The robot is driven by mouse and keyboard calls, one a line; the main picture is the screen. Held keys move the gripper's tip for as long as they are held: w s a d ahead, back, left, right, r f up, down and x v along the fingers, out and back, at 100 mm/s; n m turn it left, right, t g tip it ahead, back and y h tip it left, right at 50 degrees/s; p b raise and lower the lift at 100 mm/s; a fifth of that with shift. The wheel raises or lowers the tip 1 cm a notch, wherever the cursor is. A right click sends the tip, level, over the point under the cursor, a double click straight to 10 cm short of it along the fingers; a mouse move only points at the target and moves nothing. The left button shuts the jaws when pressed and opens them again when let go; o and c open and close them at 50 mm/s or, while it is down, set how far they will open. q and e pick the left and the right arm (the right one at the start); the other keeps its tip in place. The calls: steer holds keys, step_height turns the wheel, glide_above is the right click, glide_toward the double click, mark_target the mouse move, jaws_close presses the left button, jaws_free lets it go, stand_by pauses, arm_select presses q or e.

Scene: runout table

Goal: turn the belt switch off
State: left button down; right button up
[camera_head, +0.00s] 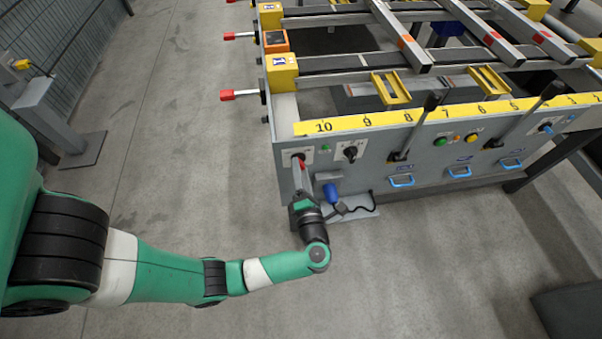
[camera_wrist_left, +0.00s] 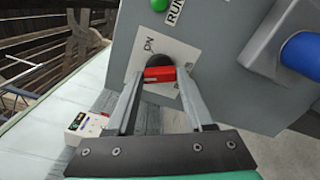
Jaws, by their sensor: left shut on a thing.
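The belt switch, a black round knob (camera_wrist_left: 158,60) with a red handle (camera_wrist_left: 159,74), sits on a white plate (camera_wrist_left: 145,50) on the grey front panel. The plate reads ON near the knob's upper left; another mark at the right is too small to read. In the head view the red handle (camera_head: 301,161) is at the panel's left end, below the number 10. My left gripper (camera_head: 301,172) reaches it from the front. In the left wrist view its two fingers (camera_wrist_left: 160,84) are shut on the red handle, one on each side. My right gripper is not in view.
A black rotary knob (camera_head: 350,152) is just right of the switch. Levers, buttons and blue handles (camera_head: 402,181) line the panel further right. The floor in front is clear.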

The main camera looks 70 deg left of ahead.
arm_select(q)
steer(key=n+b, duration=0.1)
steer(key=n, duration=0.2)
steer(key=shift+n+b, duration=0.3)
steer(key=shift+b, duration=0.05)
stand_by(0.4)
steer(key=shift+c, duration=1.4)
jaws_free()
steer(key=shift+d, duration=0.1)
steer(key=s+d+p, duration=0.2)
steer(key=d, duration=0.9)
steer(key=shift+s, duration=0.15)
